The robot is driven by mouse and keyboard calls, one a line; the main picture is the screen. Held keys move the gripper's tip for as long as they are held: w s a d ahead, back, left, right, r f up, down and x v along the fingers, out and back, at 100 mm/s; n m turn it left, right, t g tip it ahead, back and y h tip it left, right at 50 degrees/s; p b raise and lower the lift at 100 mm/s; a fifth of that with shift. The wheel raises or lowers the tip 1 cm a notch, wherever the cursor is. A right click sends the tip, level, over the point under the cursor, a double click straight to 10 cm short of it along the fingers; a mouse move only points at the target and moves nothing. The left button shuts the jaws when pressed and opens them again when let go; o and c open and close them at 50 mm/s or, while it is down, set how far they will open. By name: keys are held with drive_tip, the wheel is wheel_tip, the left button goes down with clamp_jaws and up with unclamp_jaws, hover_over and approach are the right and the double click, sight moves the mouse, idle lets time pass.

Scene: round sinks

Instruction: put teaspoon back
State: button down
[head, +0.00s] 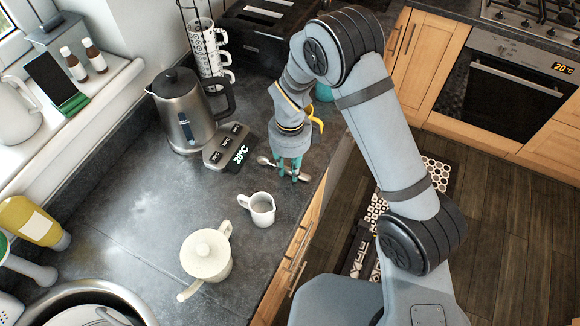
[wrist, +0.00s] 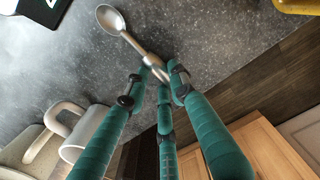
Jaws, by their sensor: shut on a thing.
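The teaspoon (wrist: 111,21) is metal, with its bowl toward the upper left in the wrist view and its handle running down between my fingertips. My gripper (wrist: 158,72) has teal fingers shut on the handle. In the head view the spoon's bowl (head: 264,160) shows left of my gripper (head: 290,174), low over the dark counter near its front edge. I cannot tell whether the spoon touches the counter. The far end of the handle is partly hidden by the fingers.
Clear counter lies left of the jug.

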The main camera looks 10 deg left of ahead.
drive_tip(key=shift+f, duration=0.2)
drive_tip(key=c, duration=1.4)
unclamp_jaws()
drive_tip(key=shift+o, duration=1.2)
drive_tip(key=shift+o, duration=1.3)
drive_tip(key=shift+r, duration=0.1)
drive_tip(key=shift+r+b, duration=0.65)
drive_tip(key=shift+r, duration=2.3)
